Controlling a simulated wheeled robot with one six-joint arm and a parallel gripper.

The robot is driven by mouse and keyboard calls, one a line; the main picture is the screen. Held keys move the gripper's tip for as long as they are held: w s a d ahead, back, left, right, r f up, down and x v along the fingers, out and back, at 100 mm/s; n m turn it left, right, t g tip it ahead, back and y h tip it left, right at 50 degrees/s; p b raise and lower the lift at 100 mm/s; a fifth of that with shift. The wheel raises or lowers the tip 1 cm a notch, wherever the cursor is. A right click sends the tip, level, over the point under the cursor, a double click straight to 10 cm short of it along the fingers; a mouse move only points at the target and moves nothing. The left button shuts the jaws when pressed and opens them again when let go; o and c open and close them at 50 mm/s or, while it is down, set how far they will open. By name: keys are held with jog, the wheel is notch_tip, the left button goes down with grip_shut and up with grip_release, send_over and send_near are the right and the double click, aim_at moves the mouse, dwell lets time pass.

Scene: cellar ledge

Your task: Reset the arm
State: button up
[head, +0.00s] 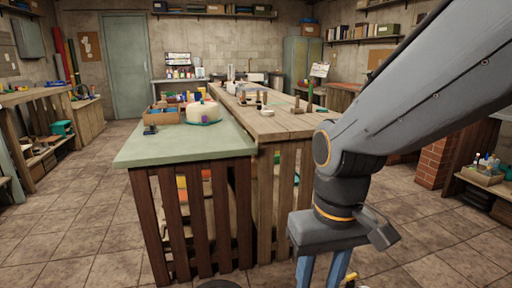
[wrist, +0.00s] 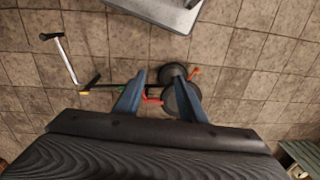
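My arm reaches in from the right of the head view and bends down, so that my gripper (head: 324,275) points at the floor in front of the wooden counter. Its two blue fingers run off the bottom edge there. In the wrist view my gripper (wrist: 160,98) shows both fingers spread apart, with only the floor and things far below seen between them. It is open and holds nothing.
A green-topped counter (head: 180,147) with slatted sides stands left of my gripper, joined to a long wooden counter (head: 285,124). A white-and-black wheeled object (wrist: 62,62) lies on the tiled floor below. Open floor (head: 75,225) lies left.

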jog(key=d+r+m+p, duration=0.2)
jog(key=d+r+p, duration=0.6)
jog(key=p, duration=0.7)
jog(key=shift+s+d+r+m+h+p, duration=0.15)
jog(key=shift+d+r+m+h+p, duration=0.15)
jog(key=shift+r, duration=0.15)
